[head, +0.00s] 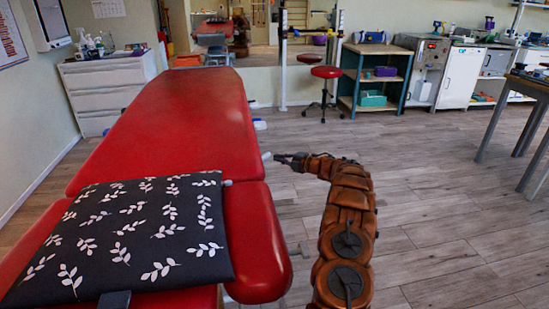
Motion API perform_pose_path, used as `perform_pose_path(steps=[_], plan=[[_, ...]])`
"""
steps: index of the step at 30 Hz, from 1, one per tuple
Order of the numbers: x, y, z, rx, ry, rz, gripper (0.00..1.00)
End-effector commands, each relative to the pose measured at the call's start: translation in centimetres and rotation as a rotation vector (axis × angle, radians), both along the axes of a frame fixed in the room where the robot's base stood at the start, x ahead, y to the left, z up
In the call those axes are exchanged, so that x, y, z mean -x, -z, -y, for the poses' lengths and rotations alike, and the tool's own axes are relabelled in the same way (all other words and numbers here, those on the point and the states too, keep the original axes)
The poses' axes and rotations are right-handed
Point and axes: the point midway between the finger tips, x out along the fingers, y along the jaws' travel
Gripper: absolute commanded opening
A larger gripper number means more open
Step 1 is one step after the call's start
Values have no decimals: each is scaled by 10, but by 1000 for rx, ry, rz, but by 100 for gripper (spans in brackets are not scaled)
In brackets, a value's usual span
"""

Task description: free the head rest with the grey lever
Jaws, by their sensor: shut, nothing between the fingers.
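The red treatment table (165,110) runs away from me at the left. Its near red section, the head rest (262,250), lies under a black pillow with white leaves (125,235). A small light-grey lever-like end (266,156) sticks out at the table's right side. Another small grey piece (227,183) shows at the joint between the two red sections. I cannot tell which one is the grey lever. My gripper (279,158) is shut and empty, right of the table edge, with its tips close to the light-grey end. Whether they touch is unclear.
A red stool (326,72) and a shelf unit (375,75) stand at the back. White drawers (108,88) stand against the left wall. A grey-legged table (530,85) is at the right. The wooden floor (430,170) right of my arm is clear.

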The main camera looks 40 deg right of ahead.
Motion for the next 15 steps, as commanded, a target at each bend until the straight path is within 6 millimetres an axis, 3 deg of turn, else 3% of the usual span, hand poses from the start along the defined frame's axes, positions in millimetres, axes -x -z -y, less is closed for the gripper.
perform_pose_path(steps=[9, 15], plan=[[54, -8, 21, 0, 10, 1, 0], [75, -12, 27, 0, 6, 1, 0]])
